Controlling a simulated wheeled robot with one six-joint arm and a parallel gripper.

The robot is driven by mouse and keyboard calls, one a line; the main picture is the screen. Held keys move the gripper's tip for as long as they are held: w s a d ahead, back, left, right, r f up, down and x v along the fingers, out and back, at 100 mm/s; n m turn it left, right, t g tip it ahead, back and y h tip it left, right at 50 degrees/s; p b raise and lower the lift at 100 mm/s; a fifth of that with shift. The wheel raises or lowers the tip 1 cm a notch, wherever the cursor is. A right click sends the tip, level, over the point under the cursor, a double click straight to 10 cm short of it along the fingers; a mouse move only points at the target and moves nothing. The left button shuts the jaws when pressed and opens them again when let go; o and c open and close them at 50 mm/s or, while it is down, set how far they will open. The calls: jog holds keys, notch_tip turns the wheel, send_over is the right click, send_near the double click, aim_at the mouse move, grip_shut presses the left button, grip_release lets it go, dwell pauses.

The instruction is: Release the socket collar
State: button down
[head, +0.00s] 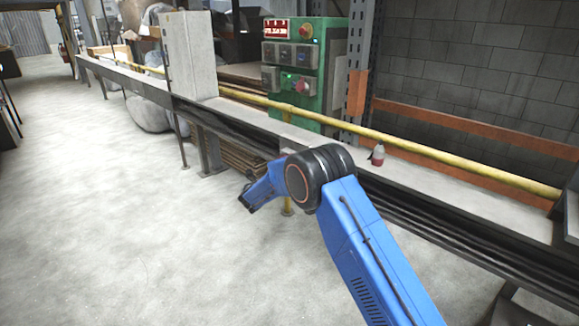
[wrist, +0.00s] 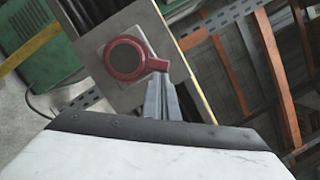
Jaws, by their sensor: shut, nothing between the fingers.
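A red ring, which looks like the socket collar (wrist: 110,64), shows in the wrist view around a dark round centre on a pale square plate. A short red arm sticks out from its right side and bends down. My gripper (wrist: 157,77) is shut and empty, its grey fingers reaching up to just below that short arm. I cannot tell whether they touch it. In the head view my blue arm bends at a black joint and its far part points down left. The fingertips and the collar cannot be made out for sure there.
A long grey ledge (head: 455,196) with a yellow rail (head: 450,161) crosses the head view. A small red and white object (head: 377,155) stands on it.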

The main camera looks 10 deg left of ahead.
jog(key=r+n, duration=0.1)
jog(key=n, duration=0.1)
jog(key=w+a+r+n+y, duration=0.1)
jog(key=n, duration=0.2)
jog(key=shift+w+a+r+n+g, duration=0.15)
jog(key=shift+a+r+n+g, duration=0.15)
jog(key=shift+a+r, duration=0.1)
jog(key=shift+d, duration=0.1)
jog(key=s+a+f, duration=0.1)
jog(key=s, duration=1)
jog(key=shift+s, duration=0.3)
